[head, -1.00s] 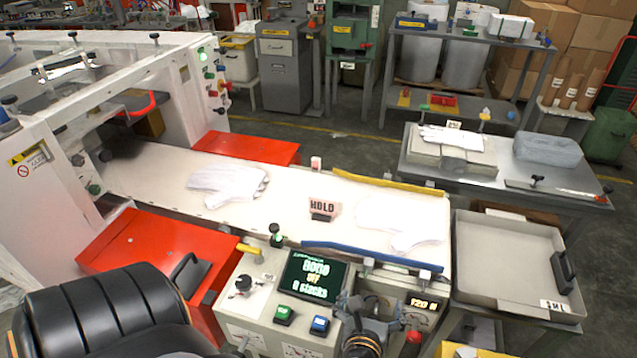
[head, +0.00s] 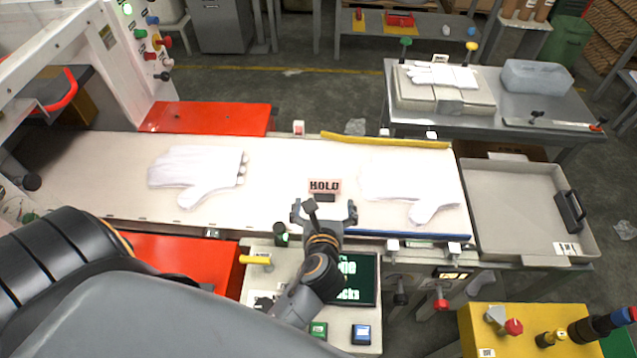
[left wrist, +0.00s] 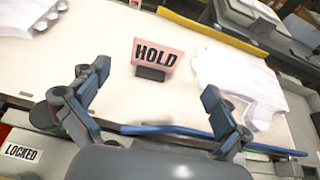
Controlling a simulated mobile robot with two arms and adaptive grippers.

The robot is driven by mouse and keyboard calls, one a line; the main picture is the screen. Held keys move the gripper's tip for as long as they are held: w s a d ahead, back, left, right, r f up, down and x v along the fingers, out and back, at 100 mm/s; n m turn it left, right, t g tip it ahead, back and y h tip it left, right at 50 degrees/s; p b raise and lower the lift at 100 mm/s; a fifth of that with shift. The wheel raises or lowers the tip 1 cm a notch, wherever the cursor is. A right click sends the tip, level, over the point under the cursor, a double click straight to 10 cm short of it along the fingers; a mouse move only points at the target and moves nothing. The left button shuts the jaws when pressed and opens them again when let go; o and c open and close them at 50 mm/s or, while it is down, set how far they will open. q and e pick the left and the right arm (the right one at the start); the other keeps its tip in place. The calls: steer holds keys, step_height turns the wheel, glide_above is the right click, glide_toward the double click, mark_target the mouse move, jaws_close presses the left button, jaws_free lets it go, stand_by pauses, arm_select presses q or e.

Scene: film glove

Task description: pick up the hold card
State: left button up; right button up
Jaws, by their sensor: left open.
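The hold card (head: 324,187) is a small pink card lettered HOLD, upright in a dark base on the white conveyor belt (head: 290,160). It also shows in the left wrist view (left wrist: 157,54), ahead of and between my fingers. My left gripper (head: 324,208) is open and empty, just on the near side of the card and apart from it. Its two spread fingers also show in the left wrist view (left wrist: 152,100). My right gripper is not in view.
White gloves lie left (head: 198,172) and right (head: 412,188) of the card. A blue rail (head: 410,235) edges the belt's near side, a yellow rail (head: 385,140) its far side. A control panel with a screen stands in front. A grey tray (head: 480,220) is at right.

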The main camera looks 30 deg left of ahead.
mark_target(324, 182)
arm_select(q)
steer(key=x, duration=0.5)
steer(key=shift+x, duration=0.95)
steer(key=x, duration=0.3)
steer(key=shift+w+a+f, duration=0.2)
steer(key=shift+w+f, duration=0.05)
steer(key=shift+f, duration=0.05)
steer(key=shift+w+a+f, duration=0.15)
steer(key=shift+w, duration=0.1)
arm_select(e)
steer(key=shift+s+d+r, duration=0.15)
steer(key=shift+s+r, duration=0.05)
arm_select(q)
steer(key=shift+c, duration=0.2)
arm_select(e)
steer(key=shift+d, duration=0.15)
arm_select(q)
steer(key=c, duration=0.8)
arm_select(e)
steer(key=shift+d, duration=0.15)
